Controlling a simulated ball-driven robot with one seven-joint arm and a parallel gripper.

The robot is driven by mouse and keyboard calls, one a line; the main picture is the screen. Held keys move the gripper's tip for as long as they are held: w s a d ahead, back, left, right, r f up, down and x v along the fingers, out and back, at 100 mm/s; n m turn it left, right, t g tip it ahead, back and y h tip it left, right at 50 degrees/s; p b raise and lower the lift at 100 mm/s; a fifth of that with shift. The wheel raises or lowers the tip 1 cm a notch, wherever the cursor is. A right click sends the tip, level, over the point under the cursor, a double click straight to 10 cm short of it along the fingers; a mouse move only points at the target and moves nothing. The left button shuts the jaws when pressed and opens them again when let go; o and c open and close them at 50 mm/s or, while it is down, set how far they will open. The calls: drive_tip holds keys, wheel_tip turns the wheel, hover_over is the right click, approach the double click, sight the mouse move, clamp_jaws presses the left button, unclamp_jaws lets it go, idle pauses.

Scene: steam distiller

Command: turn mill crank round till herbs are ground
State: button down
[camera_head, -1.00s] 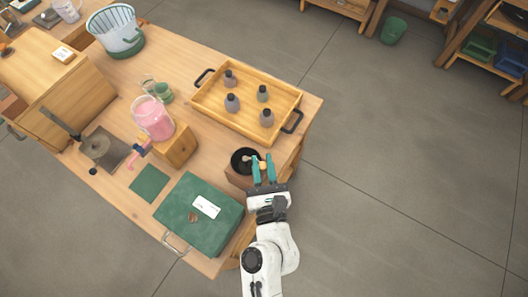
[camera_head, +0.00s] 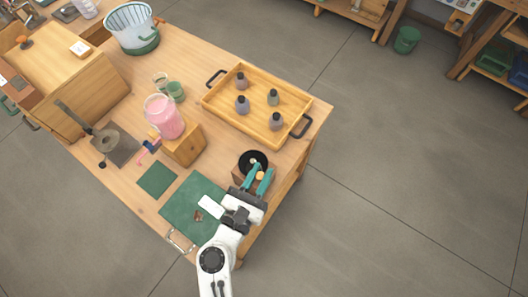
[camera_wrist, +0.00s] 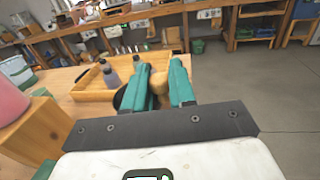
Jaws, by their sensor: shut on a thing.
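The herb mill has a round black top (camera_head: 252,157) on a wooden body (camera_head: 237,177) near the table's right front edge. My gripper (camera_head: 263,171) has its two teal fingers around the pale wooden crank knob (camera_head: 260,175), just below the black top in the head view. In the wrist view my gripper (camera_wrist: 161,75) is shut on the knob (camera_wrist: 158,80), with part of the dark mill top (camera_wrist: 120,98) behind the left finger. The crank arm is mostly hidden by the fingers. I cannot see the herbs.
A wooden tray (camera_head: 226,110) with several small bottles stands behind the mill. A pink jar (camera_head: 163,117) on a wooden block (camera_head: 186,146) stands farther left. Floor is clear to the right.

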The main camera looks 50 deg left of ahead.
sight(260, 172)
drive_tip(key=m+h+b, duration=0.1)
drive_tip(key=b, duration=0.1)
drive_tip(key=m+h+b, duration=0.1)
drive_tip(key=h+b, duration=0.1)
drive_tip(key=b, duration=0.1)
drive_tip(key=s+f+m+t+h+b, duration=0.1)
drive_tip(key=b, duration=0.1)
drive_tip(key=shift+a+h+b, duration=0.3)
drive_tip(key=shift+h, duration=0.1)
drive_tip(key=a+m+g+h+b, duration=0.1)
drive_tip(key=m+h+b, duration=0.2)
drive_tip(key=h+b, duration=0.2)
drive_tip(key=s+a+m+g+h+b, duration=0.1)
drive_tip(key=a+m+g+h+b, duration=0.1)
drive_tip(key=h+b, duration=0.3)
drive_tip(key=s+a+m+g+h+b, duration=0.1)
drive_tip(key=m+h+b, duration=0.3)
drive_tip(key=b, duration=0.7)
drive_tip(key=shift+s+a+r+m+g+h+b, duration=0.2)
drive_tip(key=shift+a+r+m+g+h+b, duration=0.15)
drive_tip(key=shift+m, duration=0.25)
drive_tip(key=shift+r, duration=0.1)
drive_tip(key=c, duration=1)
unclamp_jaws()
